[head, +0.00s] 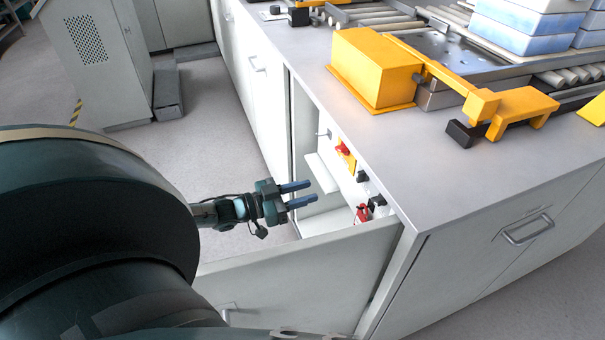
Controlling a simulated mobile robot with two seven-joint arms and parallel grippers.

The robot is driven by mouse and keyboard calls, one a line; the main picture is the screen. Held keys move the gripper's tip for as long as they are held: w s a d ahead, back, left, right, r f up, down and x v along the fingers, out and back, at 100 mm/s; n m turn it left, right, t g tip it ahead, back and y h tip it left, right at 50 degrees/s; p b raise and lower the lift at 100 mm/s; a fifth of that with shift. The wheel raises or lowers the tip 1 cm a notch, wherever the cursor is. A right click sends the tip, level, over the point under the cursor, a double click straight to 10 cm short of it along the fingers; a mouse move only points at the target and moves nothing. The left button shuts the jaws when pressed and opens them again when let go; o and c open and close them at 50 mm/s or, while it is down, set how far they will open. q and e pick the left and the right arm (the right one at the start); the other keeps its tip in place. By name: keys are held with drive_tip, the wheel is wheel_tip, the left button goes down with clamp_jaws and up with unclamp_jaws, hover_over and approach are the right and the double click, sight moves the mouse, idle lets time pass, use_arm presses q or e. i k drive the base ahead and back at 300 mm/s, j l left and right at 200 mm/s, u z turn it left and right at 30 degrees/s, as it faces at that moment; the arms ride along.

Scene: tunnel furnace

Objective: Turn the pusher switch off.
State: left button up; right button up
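Inside an open cabinet compartment under the counter, a red rotary switch on a yellow plate (345,150) is mounted on the inner wall. A second red switch (362,213) sits lower and nearer, partly hidden by the open door's edge. Small black fittings (362,176) are between them. No label is readable, so I cannot tell which one is the pusher switch. My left gripper (313,191) is in front of the compartment, left of the switches and apart from them. Its two fingers are parallel with a gap, empty. My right gripper is not in view.
The open cabinet door (300,270) stands below my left gripper. The grey countertop (450,185) above carries a yellow pusher mechanism (375,70) and white-blue blocks (530,25). A grey cabinet (95,60) stands at back left, with clear floor (210,130) between.

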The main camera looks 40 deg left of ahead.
sight(379, 200)
drive_tip(key=k+j, duration=1.5)
drive_tip(key=k, duration=0.2)
